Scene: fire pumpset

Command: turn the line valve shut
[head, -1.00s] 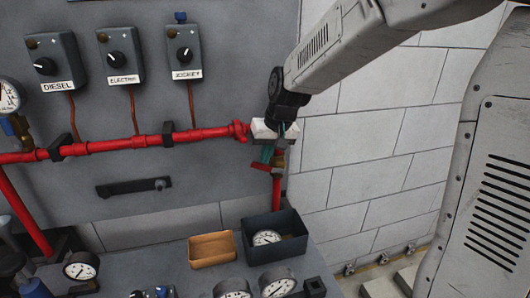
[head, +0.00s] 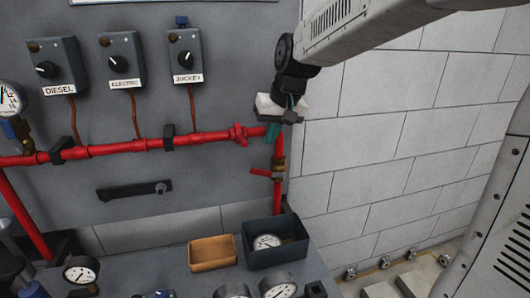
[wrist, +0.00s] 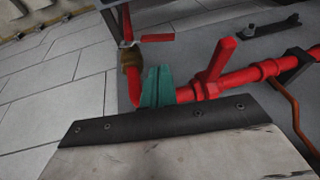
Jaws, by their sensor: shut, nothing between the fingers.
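A brass valve body with a red lever (head: 262,173) sits on the vertical red pipe at the right end of the pipework. The lever points left, crosswise to that pipe. In the wrist view the brass body (wrist: 131,55) and its red lever (wrist: 157,38) show near the top. My gripper (head: 272,132) has teal fingers, shut and empty. It is above the lever and apart from it, in front of the pipe corner. In the wrist view the fingers (wrist: 157,85) overlap part of the red pipe. Whether they touch the pipe cannot be told.
A red fitting with a projecting piece (head: 239,132) is on the horizontal pipe, left of my gripper. Three control boxes (head: 123,58) hang above. A tan tray (head: 212,254) and a dark bin (head: 276,242) stand below. The white block wall (head: 380,140) is close on the right.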

